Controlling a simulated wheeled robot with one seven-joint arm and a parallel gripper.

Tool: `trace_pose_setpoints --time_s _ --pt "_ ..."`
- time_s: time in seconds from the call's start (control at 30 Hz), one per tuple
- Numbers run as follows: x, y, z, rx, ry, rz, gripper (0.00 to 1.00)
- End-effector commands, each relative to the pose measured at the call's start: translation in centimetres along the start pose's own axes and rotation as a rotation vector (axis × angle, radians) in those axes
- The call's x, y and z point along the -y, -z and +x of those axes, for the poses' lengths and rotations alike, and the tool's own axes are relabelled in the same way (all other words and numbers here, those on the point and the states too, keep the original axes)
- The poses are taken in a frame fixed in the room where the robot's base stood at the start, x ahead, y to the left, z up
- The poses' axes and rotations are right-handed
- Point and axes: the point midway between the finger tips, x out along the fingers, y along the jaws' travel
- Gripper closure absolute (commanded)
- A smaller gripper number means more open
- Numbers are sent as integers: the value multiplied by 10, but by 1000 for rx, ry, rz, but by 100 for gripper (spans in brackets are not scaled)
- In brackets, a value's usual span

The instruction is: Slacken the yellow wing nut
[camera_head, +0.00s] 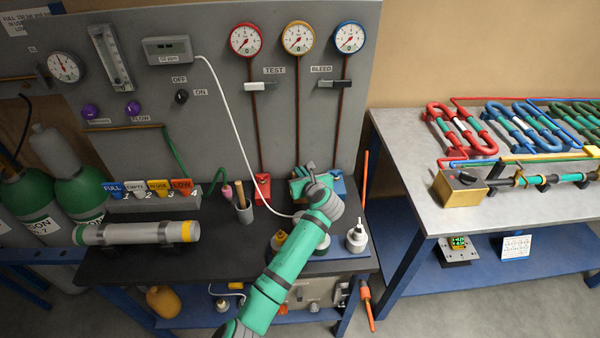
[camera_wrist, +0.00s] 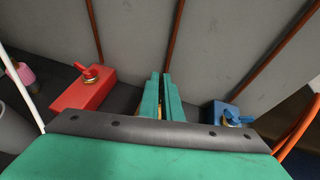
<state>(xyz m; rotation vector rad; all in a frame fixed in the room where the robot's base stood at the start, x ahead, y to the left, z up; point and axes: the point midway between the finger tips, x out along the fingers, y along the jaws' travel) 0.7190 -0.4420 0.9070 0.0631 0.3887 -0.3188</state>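My gripper (camera_head: 308,176) is at the back of the dark bench, between the red block and the blue block. In the wrist view its two green fingers (camera_wrist: 164,98) are close together with a narrow gap. A small sliver of yellow (camera_wrist: 161,113) shows between them; the rest of the yellow wing nut and its block is hidden behind the fingers and palm. I cannot tell whether the fingers touch the nut. The red block (camera_wrist: 78,97) with its red wing nut (camera_wrist: 88,72) is to the left. The blue block (camera_wrist: 222,112) with its wing nut is to the right.
Copper pipes (camera_head: 299,115) run down the grey panel under red, yellow and blue gauges. A white hose (camera_head: 232,120) hangs left of my gripper. A cup with sticks (camera_head: 244,210) and a white-capped bottle (camera_head: 356,236) stand nearby. An orange rod (camera_head: 364,180) rises at the right edge.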

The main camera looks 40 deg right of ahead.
Motion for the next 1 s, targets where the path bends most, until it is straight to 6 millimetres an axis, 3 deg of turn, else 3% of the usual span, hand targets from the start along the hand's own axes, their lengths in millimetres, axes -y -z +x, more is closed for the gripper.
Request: trace_pose_setpoints --time_s 0.7,1.0 --pt "9 -1 1 0 -592 -241 100" --pt "8 0 2 -2 -756 -310 100"
